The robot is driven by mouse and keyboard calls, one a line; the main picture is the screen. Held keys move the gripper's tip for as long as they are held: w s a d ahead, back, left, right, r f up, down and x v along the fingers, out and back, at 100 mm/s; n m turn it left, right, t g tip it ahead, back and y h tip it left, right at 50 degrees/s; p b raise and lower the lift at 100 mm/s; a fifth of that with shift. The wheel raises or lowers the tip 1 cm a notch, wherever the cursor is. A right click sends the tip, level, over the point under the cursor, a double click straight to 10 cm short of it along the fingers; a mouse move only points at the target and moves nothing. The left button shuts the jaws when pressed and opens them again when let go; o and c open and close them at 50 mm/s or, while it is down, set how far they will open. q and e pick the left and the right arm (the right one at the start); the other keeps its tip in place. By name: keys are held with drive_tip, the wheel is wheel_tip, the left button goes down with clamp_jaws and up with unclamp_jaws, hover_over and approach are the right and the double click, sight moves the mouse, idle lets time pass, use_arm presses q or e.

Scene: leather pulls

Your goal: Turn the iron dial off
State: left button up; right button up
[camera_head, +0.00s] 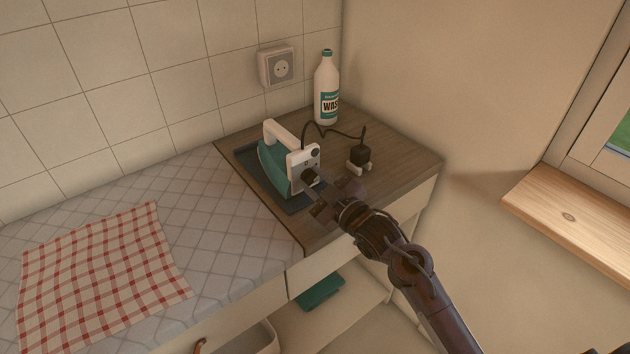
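The iron (271,165) stands at the back of the counter, with a teal body, a white handle and a pale rear face toward me. A dark round knob, seemingly the dial (309,174), is low on that rear face. The black cord leaves near its top. My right gripper (317,184) is right in front of the rear face, with its tip at or very close to the dial. I cannot tell whether its fingers are closed on the dial, and its setting is too small to read. My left gripper is not in view.
A white wash bottle (327,88) stands behind, near a wall outlet (278,67). A red checked cloth (100,275) lies at left. A wooden sill (570,217) juts out at right.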

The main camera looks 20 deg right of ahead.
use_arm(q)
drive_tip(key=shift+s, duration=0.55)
use_arm(e)
drive_tip(key=c, duration=0.4)
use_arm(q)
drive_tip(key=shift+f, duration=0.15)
use_arm(e)
drive_tip(key=shift+o, duration=0.2)
drive_tip(key=shift+n, duration=0.4)
drive_tip(key=n+b, duration=0.1)
drive_tip(key=n, duration=0.4)
drive_tip(key=shift+a+f+n+b, duration=0.1)
drive_tip(key=shift+f+n+b, duration=0.05)
drive_tip(key=shift+n+b, duration=0.2)
use_arm(q)
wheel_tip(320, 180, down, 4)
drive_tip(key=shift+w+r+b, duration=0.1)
drive_tip(key=shift+b, duration=1.05)
use_arm(e)
drive_tip(key=n, duration=0.5)
drive_tip(key=shift+f, duration=0.1)
drive_tip(key=shift+n, duration=0.35)
drive_tip(key=o, duration=1)
drive_tip(key=shift+c, duration=0.2)
